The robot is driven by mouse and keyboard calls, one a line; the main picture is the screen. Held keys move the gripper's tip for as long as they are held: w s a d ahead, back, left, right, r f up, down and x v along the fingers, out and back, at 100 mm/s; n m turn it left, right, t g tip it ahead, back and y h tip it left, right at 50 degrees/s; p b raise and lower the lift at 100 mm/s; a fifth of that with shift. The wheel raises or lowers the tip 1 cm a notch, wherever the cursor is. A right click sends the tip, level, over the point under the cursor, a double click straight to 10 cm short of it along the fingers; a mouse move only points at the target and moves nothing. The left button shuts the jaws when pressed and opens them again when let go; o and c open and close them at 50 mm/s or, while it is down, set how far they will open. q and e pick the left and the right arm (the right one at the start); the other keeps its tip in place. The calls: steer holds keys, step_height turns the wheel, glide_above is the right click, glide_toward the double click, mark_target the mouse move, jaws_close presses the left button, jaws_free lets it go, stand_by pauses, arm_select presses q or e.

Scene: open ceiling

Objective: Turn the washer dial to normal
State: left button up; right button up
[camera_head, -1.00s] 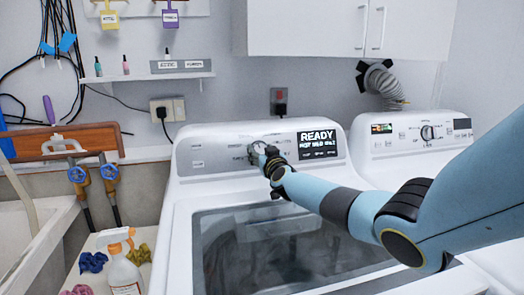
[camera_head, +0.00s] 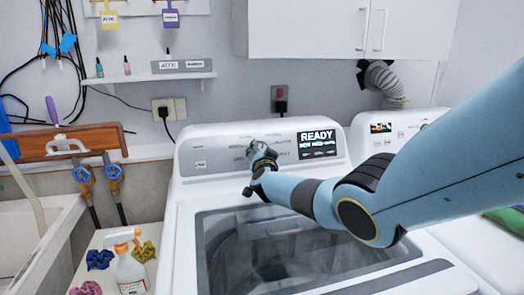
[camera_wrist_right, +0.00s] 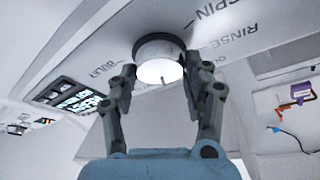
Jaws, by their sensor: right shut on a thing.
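The washer (camera_head: 185,185) stands in front of me, with its control panel along the back. Its dial (camera_wrist_right: 160,50) is a round knob with a silvery rim and a bright face in the right wrist view. My right gripper (camera_wrist_right: 160,70) has one finger on each side of the dial and is shut on it. In the head view the right gripper (camera_head: 262,152) covers most of the dial. Labels reading BULKY, SPIN and RINSE show around the dial. The dial's pointer setting cannot be read clearly. The washer display (camera_head: 318,143) shows READY. My left gripper is out of view.
A second machine (camera_head: 385,135) stands at the right. A sink (camera_head: 35,225) is at the left. A shelf (camera_head: 150,77) and a white cabinet (camera_head: 310,28) are on the wall above.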

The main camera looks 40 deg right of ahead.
steer(key=shift+f+m, duration=0.1)
steer(key=shift+m, duration=0.2)
steer(key=o, duration=1.2)
steer(key=shift+s, duration=0.1)
steer(key=v, duration=1.2)
